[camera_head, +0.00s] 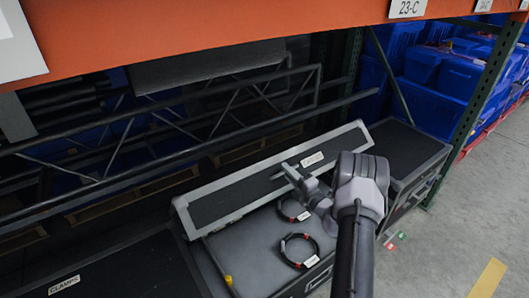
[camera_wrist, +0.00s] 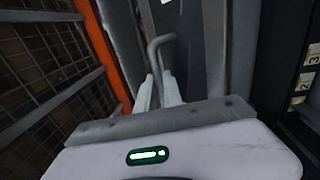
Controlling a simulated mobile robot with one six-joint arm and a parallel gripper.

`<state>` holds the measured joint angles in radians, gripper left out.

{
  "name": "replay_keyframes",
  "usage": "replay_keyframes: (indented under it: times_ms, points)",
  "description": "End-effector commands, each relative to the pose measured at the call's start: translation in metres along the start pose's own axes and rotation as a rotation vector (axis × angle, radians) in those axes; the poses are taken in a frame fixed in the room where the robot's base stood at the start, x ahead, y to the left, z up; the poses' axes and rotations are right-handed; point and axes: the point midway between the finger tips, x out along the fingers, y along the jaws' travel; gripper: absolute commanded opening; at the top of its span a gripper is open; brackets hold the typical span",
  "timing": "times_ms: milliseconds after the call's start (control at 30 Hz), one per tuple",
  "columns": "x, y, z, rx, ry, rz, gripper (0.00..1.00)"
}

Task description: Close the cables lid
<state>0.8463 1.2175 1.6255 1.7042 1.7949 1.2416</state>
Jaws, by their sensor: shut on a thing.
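The cables case (camera_head: 250,250) stands open in the middle of the head view, with coiled black cables (camera_head: 299,250) inside. Its lid (camera_head: 235,198), a dark panel with a pale grey frame, is raised and tilted along the back. A white label (camera_head: 312,159) is on the lid, too small to read. My gripper (camera_head: 288,174) is at the lid's inner face, just below the label. In the wrist view my gripper (camera_wrist: 160,88) is shut on a bent grey bar, the lid handle (camera_wrist: 160,45); the fingers partly hide it.
A closed case labelled CLAMPS (camera_head: 65,284) is at lower left. Another dark-topped case (camera_head: 405,158) stands at the right. An orange shelf beam (camera_head: 220,40) crosses above, and a dark metal truss (camera_head: 130,145) lies behind the lid.

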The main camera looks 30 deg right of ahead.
Motion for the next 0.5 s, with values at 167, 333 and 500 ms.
replay_keyframes:
  times_ms: [167,333,500]
  points:
    - [-0.073,-0.051,0.002,0.005,-0.007,-0.003,0.0]
    - [-0.133,-0.103,0.003,0.004,-0.009,-0.002,0.0]
    - [-0.181,-0.157,0.002,0.002,-0.007,-0.002,0.0]
